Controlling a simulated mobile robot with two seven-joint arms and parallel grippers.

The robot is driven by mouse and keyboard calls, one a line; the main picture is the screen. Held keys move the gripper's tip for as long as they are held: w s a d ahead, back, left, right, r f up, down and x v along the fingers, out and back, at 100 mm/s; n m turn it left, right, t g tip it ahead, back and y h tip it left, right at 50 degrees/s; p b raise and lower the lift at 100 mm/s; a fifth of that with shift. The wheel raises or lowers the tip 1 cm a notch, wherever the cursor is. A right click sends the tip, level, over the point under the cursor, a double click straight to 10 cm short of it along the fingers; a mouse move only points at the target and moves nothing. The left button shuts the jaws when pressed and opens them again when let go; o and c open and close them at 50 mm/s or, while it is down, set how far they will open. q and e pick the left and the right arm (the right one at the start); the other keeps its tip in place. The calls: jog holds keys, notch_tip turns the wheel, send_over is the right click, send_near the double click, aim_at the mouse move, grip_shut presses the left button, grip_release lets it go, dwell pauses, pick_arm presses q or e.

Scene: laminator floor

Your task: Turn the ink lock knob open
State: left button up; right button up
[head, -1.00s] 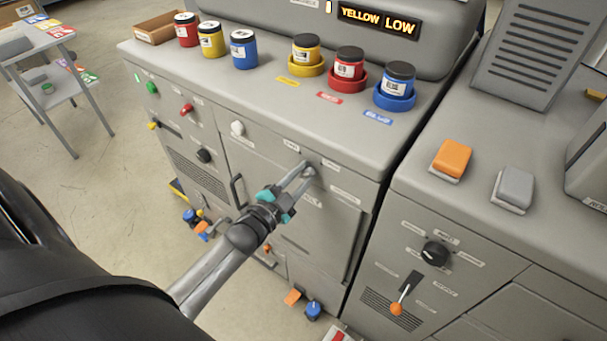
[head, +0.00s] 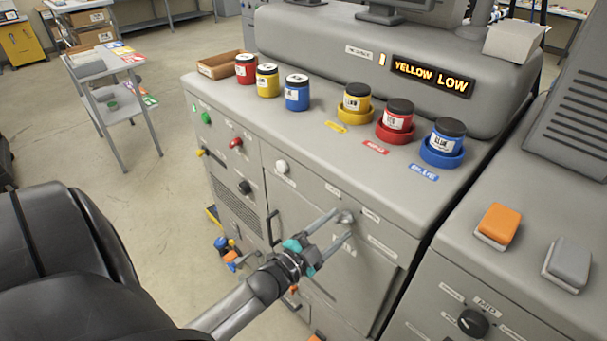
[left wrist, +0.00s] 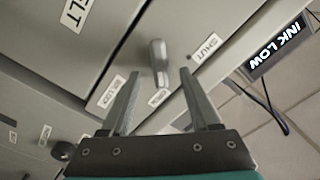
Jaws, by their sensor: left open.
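The ink lock knob (head: 346,216) is a small grey knob on the upper front of the grey machine. In the left wrist view the knob (left wrist: 158,60) has a long grip whose lower end points toward the OPEN label (left wrist: 159,97). The SHUT label (left wrist: 206,47) is up and right of it, and the INK LOCK label (left wrist: 106,92) is left. My left gripper (head: 344,222) is open at the knob. In the left wrist view its fingers (left wrist: 159,73) stand on either side of the knob, apart from it. My right gripper is not in view.
Yellow, red and blue ink jars stand on the machine top, some in coloured rings. A white knob (head: 281,167) and a dark handle (head: 273,228) sit left of my gripper. A second machine with an orange switch (head: 499,224) stands at right. A display (head: 432,76) reads YELLOW LOW.

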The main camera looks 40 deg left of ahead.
pick_arm(q)
jog(key=s+a, duration=0.1)
jog(key=s, duration=1.1)
jog(key=shift+s, duration=0.35)
